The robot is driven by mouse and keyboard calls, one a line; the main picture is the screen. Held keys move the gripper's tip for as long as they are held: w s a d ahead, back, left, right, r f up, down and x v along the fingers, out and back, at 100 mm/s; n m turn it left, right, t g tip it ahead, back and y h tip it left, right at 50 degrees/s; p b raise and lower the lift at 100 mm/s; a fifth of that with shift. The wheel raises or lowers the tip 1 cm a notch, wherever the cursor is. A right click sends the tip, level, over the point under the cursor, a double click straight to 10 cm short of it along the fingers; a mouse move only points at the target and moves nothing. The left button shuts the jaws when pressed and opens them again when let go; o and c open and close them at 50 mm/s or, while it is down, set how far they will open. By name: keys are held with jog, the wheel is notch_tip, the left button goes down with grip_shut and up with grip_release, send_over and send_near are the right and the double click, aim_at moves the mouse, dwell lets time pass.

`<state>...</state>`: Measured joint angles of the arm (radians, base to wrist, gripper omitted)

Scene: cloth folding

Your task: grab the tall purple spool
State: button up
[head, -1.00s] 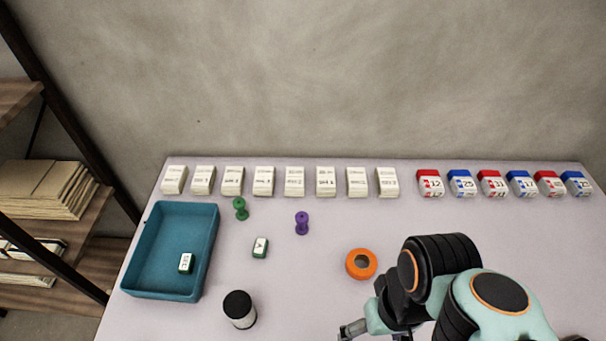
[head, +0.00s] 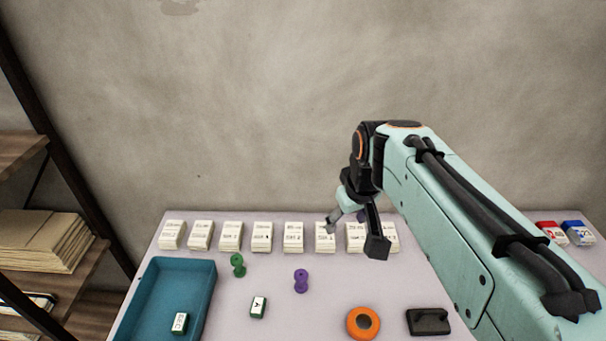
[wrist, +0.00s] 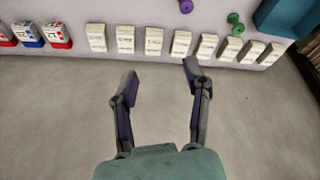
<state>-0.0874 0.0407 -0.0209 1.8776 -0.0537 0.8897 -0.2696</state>
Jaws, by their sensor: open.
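The purple spool (head: 301,281) stands upright on the table in the middle of the head view, right of a green spool (head: 238,265). It also shows at the top edge of the wrist view (wrist: 186,6), partly cut off. My gripper (head: 352,236) is open and empty, raised in front of the row of white boxes, to the right of the purple spool in the head view. In the wrist view my gripper (wrist: 160,68) has its two fingers spread apart, with the spool beyond them and nothing between them.
White boxes (head: 262,237) line the back edge; red and blue boxes (head: 551,232) stand at the right. A teal tray (head: 150,300) holds a small tile. Another tile (head: 258,307), an orange ring (head: 363,322) and a black block (head: 428,321) lie nearer. A wall stands behind.

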jog(key=w+a+f+n, duration=0.1)
jog(key=w+a+f, duration=0.2)
jog(key=w+f, duration=0.5)
jog(key=g, duration=0.2)
send_over(301, 274)
jog(key=w+d, duration=0.2)
jog(key=d, duration=0.1)
notch_tip(301, 274, down, 4)
jog(key=shift+n+g+h, duration=0.3)
jog(key=shift+n+g, duration=0.2)
jog(key=shift+g, duration=0.4)
jog(key=a+f, duration=0.1)
jog(key=f, duration=0.2)
jog(key=s+a+f, duration=0.1)
jog(key=f, duration=0.3)
jog(key=s+a+f, duration=0.1)
jog(key=f, duration=0.2)
jog(key=shift+f, duration=0.35)
notch_tip(301, 274, down, 6)
jog(key=shift+f, duration=0.15)
jog(key=c, duration=0.8)
